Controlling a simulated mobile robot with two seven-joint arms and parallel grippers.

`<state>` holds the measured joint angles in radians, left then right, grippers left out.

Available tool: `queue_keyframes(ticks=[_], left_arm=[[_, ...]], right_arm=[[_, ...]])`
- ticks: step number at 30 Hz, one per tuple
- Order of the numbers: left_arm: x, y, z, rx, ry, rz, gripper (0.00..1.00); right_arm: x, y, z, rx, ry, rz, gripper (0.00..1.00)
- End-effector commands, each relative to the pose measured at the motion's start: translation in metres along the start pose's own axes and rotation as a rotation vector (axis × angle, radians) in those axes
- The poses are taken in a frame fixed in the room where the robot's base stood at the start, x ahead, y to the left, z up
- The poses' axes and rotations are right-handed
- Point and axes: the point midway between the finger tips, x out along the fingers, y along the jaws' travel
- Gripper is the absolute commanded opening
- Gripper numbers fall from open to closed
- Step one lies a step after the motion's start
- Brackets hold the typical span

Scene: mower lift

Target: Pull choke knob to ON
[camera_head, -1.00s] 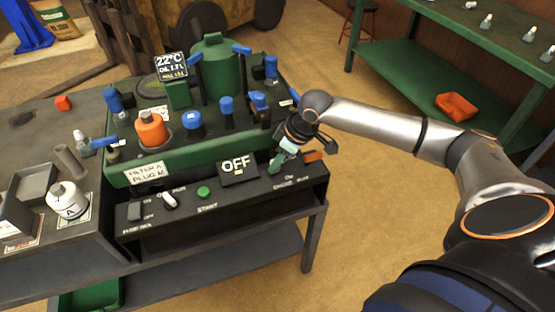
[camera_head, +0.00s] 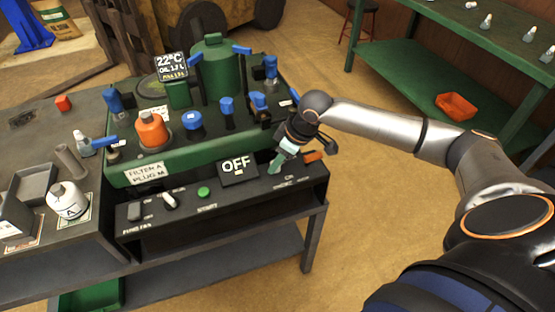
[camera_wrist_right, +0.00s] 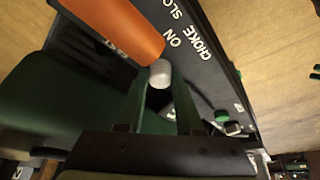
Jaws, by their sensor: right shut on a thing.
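The black control panel (camera_head: 235,204) runs along the front of the green machine, and its display (camera_head: 238,168) reads OFF. My right gripper (camera_head: 275,166) is at the panel's right end, by the choke lettering. In the right wrist view, a pale rounded knob (camera_wrist_right: 160,73), which looks like the choke knob, sits at the tips of my right gripper's fingers (camera_wrist_right: 160,90). The fingers are closed on it. The knob is hidden in the head view. My left gripper is not in view.
An orange cylinder (camera_wrist_right: 118,28) is close beside the knob; an orange piece (camera_head: 314,156) also shows at the panel's right end. A toggle switch (camera_head: 169,201) and a green button (camera_head: 203,193) are on the panel's left. Open floor (camera_head: 375,215) lies to the right.

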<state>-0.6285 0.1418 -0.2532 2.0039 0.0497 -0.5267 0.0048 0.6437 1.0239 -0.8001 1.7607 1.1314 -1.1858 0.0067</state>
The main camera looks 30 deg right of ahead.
Motion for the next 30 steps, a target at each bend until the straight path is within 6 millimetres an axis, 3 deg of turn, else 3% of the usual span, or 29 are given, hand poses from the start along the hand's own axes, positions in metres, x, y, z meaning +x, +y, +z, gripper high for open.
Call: queue_keyframes(ticks=[5, 9, 21, 22, 30], left_arm=[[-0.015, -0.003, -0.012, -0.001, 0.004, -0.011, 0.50], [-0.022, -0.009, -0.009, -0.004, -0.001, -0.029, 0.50], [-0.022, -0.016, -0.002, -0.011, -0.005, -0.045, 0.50], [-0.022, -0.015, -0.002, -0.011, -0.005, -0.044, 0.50], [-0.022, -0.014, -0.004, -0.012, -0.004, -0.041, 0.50]], right_arm=[[-0.009, -0.011, 0.010, 0.000, -0.007, 0.000, 0.00], [-0.011, -0.021, 0.019, 0.000, -0.007, -0.002, 0.00], [-0.009, -0.026, 0.024, 0.000, -0.007, -0.007, 0.00], [-0.009, -0.026, 0.024, 0.000, -0.008, -0.007, 0.38], [-0.009, -0.025, 0.023, 0.000, -0.004, -0.004, 0.65]])
